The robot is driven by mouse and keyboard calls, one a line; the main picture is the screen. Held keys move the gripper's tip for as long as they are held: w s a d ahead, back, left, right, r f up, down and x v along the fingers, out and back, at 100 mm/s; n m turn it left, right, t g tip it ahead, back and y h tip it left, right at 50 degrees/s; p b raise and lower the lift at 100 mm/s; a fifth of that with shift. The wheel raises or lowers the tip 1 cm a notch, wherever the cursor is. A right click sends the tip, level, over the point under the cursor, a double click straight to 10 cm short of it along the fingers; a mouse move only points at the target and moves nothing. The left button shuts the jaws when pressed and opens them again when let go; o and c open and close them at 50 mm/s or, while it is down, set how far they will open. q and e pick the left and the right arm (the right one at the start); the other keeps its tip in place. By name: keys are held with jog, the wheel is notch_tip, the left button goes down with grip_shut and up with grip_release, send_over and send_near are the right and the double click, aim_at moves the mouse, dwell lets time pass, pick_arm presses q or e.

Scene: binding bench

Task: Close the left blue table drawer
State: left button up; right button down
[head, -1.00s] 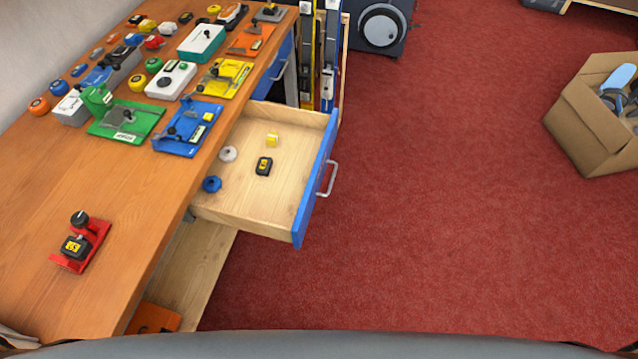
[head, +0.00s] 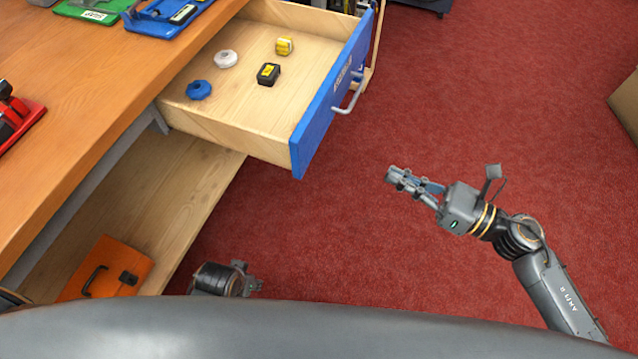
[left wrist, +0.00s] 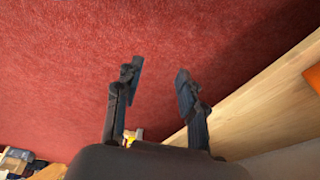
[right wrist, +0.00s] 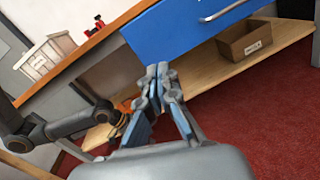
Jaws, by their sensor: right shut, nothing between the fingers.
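The blue-fronted drawer (head: 335,92) stands open under the wooden bench, with a silver handle (head: 350,95) on its front. Inside lie a white knob (head: 226,58), a blue knob (head: 199,90), a black and yellow block (head: 268,74) and a yellow block (head: 284,46). My right gripper (head: 393,176) is shut and empty, to the right of the drawer front and apart from it. In the right wrist view the blue drawer front (right wrist: 180,32) is beyond the fingertips. My left gripper (left wrist: 158,75) is open and empty over the red floor.
Tools in coloured holders, such as a red one (head: 22,120), stand on the bench top (head: 90,95). An orange case (head: 108,268) lies on the lower shelf (head: 180,190). A cardboard box (head: 626,105) stands at the right edge. The red floor before the drawer is clear.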

jog(key=s+a+n+g, duration=0.2)
jog(key=s+n, duration=0.1)
jog(key=n, duration=0.1)
jog(key=p, duration=0.2)
send_near(301, 160)
jog(key=shift+y, duration=0.4)
jog(key=x, duration=0.6)
jog(key=shift+w+a+f, duration=0.1)
jog(key=shift+w+f, duration=0.05)
jog(key=shift+w, duration=0.05)
pick_arm(q)
notch_tip(301, 160, down, 7)
jog(key=s, duration=0.2)
jog(key=shift+s+f, duration=0.15)
jog(key=shift+s, duration=0.15)
pick_arm(e)
jog(key=shift+w+a+f, duration=0.1)
jog(key=shift+a, duration=0.25)
pick_arm(q)
jog(key=shift+a, duration=0.15)
